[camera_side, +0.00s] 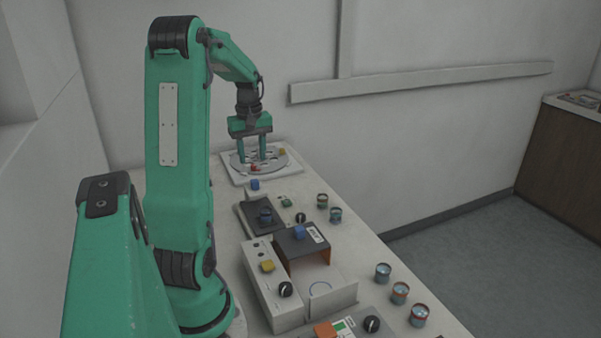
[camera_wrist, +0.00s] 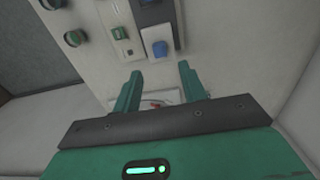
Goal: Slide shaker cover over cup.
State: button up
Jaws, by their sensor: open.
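My gripper (camera_side: 255,160) is open and empty, its two green fingers pointing down over a round plate at the table's far end. In the wrist view the fingers (camera_wrist: 158,72) stand apart with nothing between them. I cannot tell for certain whether this block belongs to the shaker cover. The gripper touches neither block nor cup.
Several cups, including one at the front (camera_side: 418,315), line the right edge. A wall stands behind.

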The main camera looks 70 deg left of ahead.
aim_at(255, 181)
jog(key=shift+f, duration=0.1)
jog(key=shift+f, duration=3.8)
